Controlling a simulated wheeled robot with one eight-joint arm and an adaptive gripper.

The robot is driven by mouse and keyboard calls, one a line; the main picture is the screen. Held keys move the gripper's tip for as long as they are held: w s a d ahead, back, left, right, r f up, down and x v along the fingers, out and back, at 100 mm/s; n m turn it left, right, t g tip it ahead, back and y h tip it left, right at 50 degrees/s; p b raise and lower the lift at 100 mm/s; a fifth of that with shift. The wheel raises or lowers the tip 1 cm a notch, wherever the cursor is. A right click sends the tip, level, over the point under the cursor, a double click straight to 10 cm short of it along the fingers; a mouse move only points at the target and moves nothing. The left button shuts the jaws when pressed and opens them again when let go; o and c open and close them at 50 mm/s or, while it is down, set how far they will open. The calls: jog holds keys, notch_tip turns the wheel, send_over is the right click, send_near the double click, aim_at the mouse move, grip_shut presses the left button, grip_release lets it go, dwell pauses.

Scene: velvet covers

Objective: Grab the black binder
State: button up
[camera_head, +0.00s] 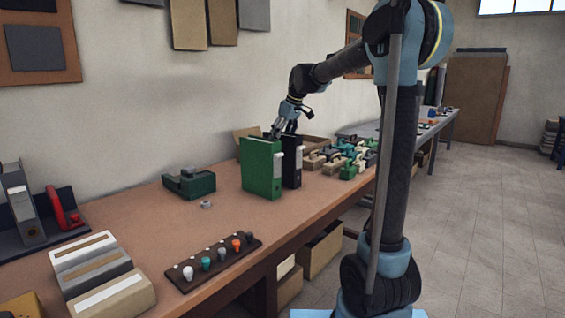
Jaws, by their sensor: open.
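The black binder (292,165) stands upright on the long brown table, directly behind and to the right of a green binder (261,168). The green binder hides much of its side; its spine with a pale label shows. My gripper (283,130) is above the tops of the two binders, pointing down, with its fingers apart. The fingertips are close to the top edges of the binders. I cannot tell whether they touch the black binder or reach around it.
A dark green tape dispenser (189,183) and a small grey ring (206,204) lie left of the binders. A dark board with colored knobs (214,262) is in front. Several staplers or punches (343,157) crowd the table to the right. Bare tabletop (150,222) lies at left.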

jog(key=shift+f, duration=0.1)
dwell(0.3)
grip_shut()
